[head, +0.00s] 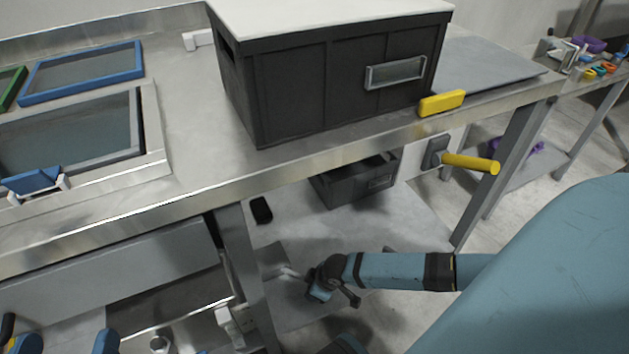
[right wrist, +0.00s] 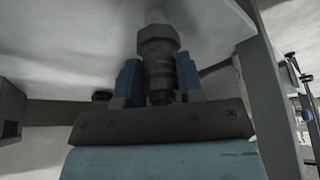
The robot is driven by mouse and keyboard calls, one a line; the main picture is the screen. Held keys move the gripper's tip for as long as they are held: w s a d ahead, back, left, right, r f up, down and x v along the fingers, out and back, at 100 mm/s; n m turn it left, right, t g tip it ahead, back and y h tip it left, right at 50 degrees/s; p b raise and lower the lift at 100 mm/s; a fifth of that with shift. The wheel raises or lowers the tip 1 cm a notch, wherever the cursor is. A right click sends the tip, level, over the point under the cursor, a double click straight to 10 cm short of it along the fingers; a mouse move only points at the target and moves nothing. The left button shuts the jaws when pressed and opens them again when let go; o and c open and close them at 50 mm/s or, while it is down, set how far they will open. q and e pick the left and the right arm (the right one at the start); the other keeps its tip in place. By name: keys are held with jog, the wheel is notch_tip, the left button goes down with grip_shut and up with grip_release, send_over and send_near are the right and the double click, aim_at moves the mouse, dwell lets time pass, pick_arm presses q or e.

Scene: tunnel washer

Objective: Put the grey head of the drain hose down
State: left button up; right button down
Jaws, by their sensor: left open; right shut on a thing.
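The grey head of the drain hose (right wrist: 158,68) is a dark ridged fitting with a hexagonal collar, and a pale piece shows beyond it. My right gripper (right wrist: 158,85) is shut on it, with a blue finger on each side. In the head view my right gripper (head: 318,284) is low beside the bench leg, over the lower shelf; the hose head is hard to make out there. Whether the head touches a surface, I cannot tell. My left gripper (head: 65,342) is open at the bottom left edge, its two blue fingers wide apart, partly cut off by the frame.
The steel bench (head: 190,125) carries a large dark crate (head: 290,95) and blue-framed panels (head: 85,72). Below, a smaller dark box (head: 340,185) stands on the lower shelf (head: 400,215). A bench leg (head: 243,265) stands left of my right gripper. A yellow handle (head: 470,162) sticks out at right.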

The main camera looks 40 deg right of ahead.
jog(key=c, duration=0.8)
grip_release()
pick_arm(q)
jog(key=shift+s, duration=0.1)
pick_arm(e)
jog(key=shift+o, duration=0.2)
jog(key=shift+r, duration=0.1)
jog(key=p+v, duration=0.2)
jog(key=v, duration=0.2)
jog(key=shift+r+p, duration=0.1)
jog(key=shift+p, duration=0.2)
pick_arm(q)
jog(key=shift+s+d+r+n+t+p, duration=0.15)
jog(key=shift+s+r+n+p, duration=0.1)
jog(key=shift+r+n+p, duration=0.3)
jog(key=shift+s+d+r+n+t+p, duration=0.1)
jog(key=shift+s+r+n+p, duration=0.2)
jog(key=shift+r+p, duration=0.4)
jog(key=shift+s+d+r+n+t+p, duration=0.2)
jog(key=shift+r+n+p, duration=0.3)
jog(key=shift+r, duration=0.2)
pick_arm(e)
jog(key=v, duration=0.7)
jog(key=shift+s+r, duration=0.15)
jog(key=shift+r, duration=0.2)
pick_arm(q)
jog(key=shift+a, duration=0.1)
